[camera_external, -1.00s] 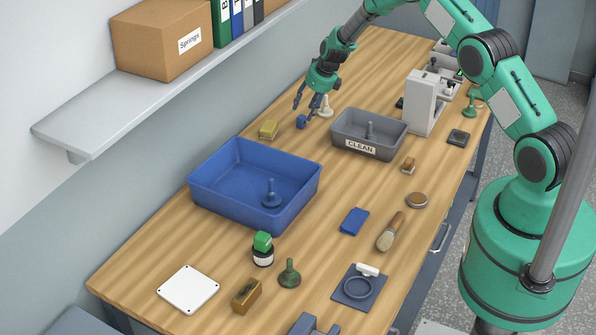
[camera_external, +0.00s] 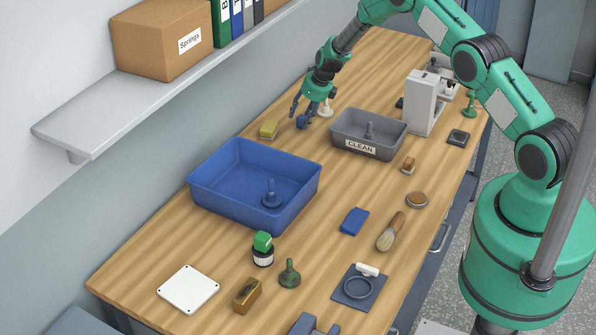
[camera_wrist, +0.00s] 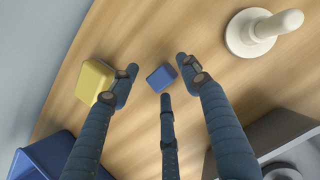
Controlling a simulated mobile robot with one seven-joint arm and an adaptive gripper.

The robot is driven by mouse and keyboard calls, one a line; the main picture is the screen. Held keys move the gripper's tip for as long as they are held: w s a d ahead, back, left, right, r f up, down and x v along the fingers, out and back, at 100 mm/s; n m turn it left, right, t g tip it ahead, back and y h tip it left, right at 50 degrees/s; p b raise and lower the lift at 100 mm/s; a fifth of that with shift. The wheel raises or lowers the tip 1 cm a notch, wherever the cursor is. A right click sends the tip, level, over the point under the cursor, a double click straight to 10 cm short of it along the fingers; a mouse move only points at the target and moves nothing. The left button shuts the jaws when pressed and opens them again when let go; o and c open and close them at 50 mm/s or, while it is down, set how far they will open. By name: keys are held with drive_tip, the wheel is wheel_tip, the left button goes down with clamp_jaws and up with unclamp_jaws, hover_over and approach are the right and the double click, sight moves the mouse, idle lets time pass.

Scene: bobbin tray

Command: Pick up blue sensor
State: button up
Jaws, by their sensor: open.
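The blue sensor, a small blue block (camera_wrist: 161,78), lies on the wooden table in the wrist view. It also shows in the external view (camera_external: 302,122), partly hidden by my fingers. My gripper (camera_external: 302,112) is low over the far half of the table, right above the block. In the wrist view my gripper (camera_wrist: 155,82) has its dark blue fingers spread, with the block between and just past the fingertips. The fingers are open and hold nothing. Whether any finger touches the block I cannot tell.
A yellow block (camera_wrist: 95,82) lies close by the left finger. A cream bobbin-like piece (camera_wrist: 262,33) stands at upper right. The blue bin (camera_external: 200,192) and the grey CLEAN tray (camera_external: 340,140) stand near my gripper. A wall shelf (camera_external: 110,118) overhangs the left side.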

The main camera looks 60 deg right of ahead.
sight(303, 117)
drive_tip(key=c, duration=1)
drive_tip(key=shift+r, duration=0.1)
drive_tip(key=shift+r+b, duration=0.45)
drive_tip(key=shift+r, duration=4.45)
